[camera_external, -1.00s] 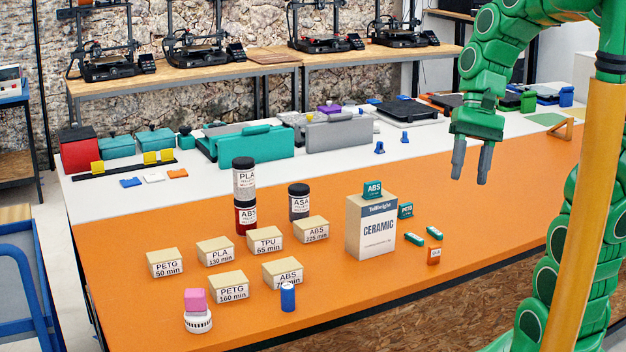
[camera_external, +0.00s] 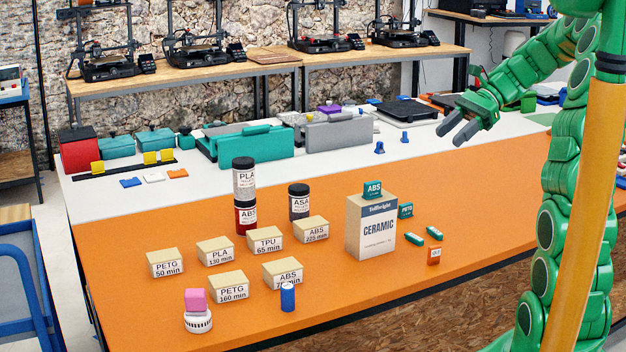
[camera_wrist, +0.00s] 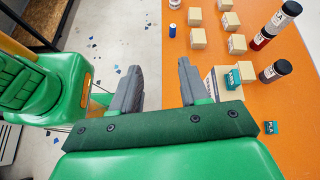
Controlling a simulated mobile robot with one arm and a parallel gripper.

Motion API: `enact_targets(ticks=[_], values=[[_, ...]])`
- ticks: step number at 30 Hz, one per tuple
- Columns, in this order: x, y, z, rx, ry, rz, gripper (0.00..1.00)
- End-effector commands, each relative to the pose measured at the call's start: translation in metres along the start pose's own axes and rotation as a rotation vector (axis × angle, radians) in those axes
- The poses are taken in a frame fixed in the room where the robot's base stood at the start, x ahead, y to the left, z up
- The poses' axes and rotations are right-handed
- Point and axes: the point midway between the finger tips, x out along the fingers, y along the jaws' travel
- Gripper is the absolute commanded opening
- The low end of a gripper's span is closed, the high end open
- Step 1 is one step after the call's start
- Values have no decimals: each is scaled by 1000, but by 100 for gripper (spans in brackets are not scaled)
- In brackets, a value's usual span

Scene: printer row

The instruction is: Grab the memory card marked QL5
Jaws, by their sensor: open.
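No card in view reads clearly as QL5. An orange card (camera_external: 434,256) with a small white label stands on the orange table mat, right of the CERAMIC box; its marking is too small to read. Two small green pieces (camera_external: 414,239) (camera_external: 434,232) lie near it, with no readable marking. My gripper (camera_external: 450,134) is open and empty, high above the table's right part, fingers pointing left and down. In the wrist view my gripper (camera_wrist: 160,68) shows both fingers apart with nothing between them.
Labelled boxes (camera_external: 229,287), spool jars (camera_external: 244,180) and a blue cylinder (camera_external: 288,297) fill the left. The mat's right side is clear.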

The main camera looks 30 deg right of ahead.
Motion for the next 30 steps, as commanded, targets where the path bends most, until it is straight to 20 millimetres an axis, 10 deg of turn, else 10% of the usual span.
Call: enact_targets(ticks=[19,30], values=[[-56,-23,-57,227,-137,-160,45],[-18,-14,-114,227,-138,-153,45]])
